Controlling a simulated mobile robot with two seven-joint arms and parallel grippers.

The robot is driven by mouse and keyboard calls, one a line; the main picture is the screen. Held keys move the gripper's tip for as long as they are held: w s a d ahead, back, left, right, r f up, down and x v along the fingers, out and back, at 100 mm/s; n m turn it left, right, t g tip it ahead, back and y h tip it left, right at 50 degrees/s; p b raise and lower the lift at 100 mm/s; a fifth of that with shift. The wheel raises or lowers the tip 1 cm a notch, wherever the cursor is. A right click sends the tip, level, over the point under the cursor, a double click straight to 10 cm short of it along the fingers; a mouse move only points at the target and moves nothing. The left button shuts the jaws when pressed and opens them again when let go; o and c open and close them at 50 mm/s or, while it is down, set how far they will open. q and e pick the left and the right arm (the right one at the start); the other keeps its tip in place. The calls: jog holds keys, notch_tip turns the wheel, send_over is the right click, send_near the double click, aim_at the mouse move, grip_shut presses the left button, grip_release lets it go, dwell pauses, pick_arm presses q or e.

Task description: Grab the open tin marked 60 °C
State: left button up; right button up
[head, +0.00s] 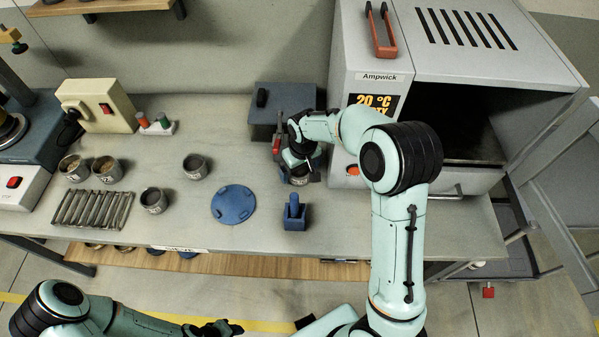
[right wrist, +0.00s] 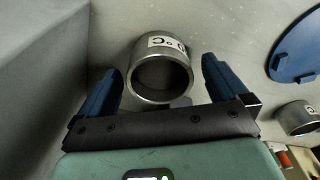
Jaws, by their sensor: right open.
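An open metal tin (right wrist: 163,88) with a white label stands between the two blue fingers of my right gripper (right wrist: 161,70) in the right wrist view. The label shows "0 °C" upside down; its first digit cannot be made out. My right gripper is open, with a finger on each side of the tin and no clear grip on it. In the head view this tin (head: 300,178) is partly hidden by my right gripper (head: 297,163), by the oven's left side. My left gripper (head: 217,328) is low at the bottom edge, its jaws unclear.
Other tins stand on the bench, one at mid-left (head: 195,167) and one by the wire rack (head: 153,200). A blue disc (head: 234,204) and a blue block with a handle (head: 295,213) lie in front. The open oven (head: 375,60) bounds the right; a blue-grey box (head: 268,103) stands behind.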

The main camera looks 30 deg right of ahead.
jog(key=shift+f, duration=0.6)
jog(key=c, duration=1.1)
jog(key=shift+c, duration=0.2)
jog(key=shift+r, duration=0.1)
